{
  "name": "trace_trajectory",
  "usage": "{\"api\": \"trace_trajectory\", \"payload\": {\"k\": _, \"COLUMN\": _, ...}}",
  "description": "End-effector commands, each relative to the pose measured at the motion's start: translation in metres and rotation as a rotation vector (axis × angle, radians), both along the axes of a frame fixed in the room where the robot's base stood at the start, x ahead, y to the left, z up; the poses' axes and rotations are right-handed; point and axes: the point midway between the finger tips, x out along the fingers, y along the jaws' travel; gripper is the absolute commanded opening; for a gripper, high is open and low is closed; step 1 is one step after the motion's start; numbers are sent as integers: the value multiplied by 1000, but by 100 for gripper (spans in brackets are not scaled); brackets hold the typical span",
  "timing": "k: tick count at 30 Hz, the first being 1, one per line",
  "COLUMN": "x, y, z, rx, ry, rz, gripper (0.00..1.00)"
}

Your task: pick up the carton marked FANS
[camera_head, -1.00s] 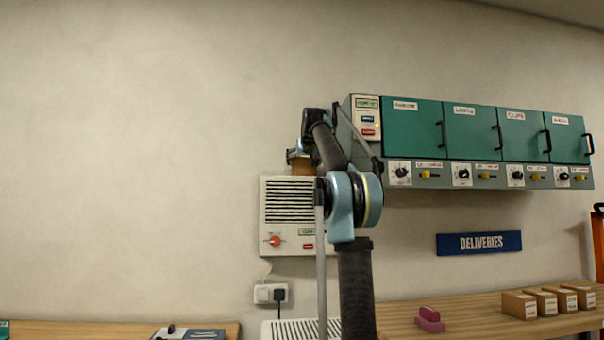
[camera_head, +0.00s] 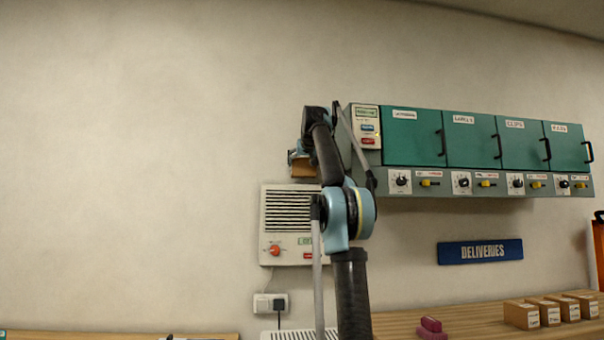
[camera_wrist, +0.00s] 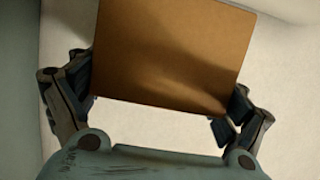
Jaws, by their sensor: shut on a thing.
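My gripper (camera_wrist: 165,100) is shut on a plain brown carton (camera_wrist: 172,50), with one finger pressed to each side of it in the wrist view. The carton is slightly tilted there, and no marking shows on the face I see, so I cannot read whether it says FANS. In the head view the held carton (camera_head: 303,168) shows small and partly hidden beside my arm, raised in front of the wall, above the vented wall unit and left of the green cabinets.
Green wall cabinets (camera_head: 415,135) with knobs hang close to the right of my arm. A vented wall unit (camera_head: 288,212) is below the carton. Several small cartons (camera_head: 522,315) stand on the wooden shelf (camera_head: 475,320) under the DELIVERIES sign (camera_head: 480,251), near a pink object (camera_head: 431,327). The left wall is bare.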

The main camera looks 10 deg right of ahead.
Motion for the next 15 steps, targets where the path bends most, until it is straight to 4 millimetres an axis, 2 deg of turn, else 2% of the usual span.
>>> {"api": "trace_trajectory", "payload": {"k": 3, "x": 0, "y": 0, "z": 14, "rx": 0, "ry": 0, "rz": 0, "gripper": 56}}
{"api": "trace_trajectory", "payload": {"k": 6, "x": 2, "y": 0, "z": 21, "rx": 0, "ry": -1, "rz": 0, "gripper": 56}}
{"api": "trace_trajectory", "payload": {"k": 15, "x": 1, "y": 0, "z": 30, "rx": 0, "ry": -2, "rz": 0, "gripper": 56}}
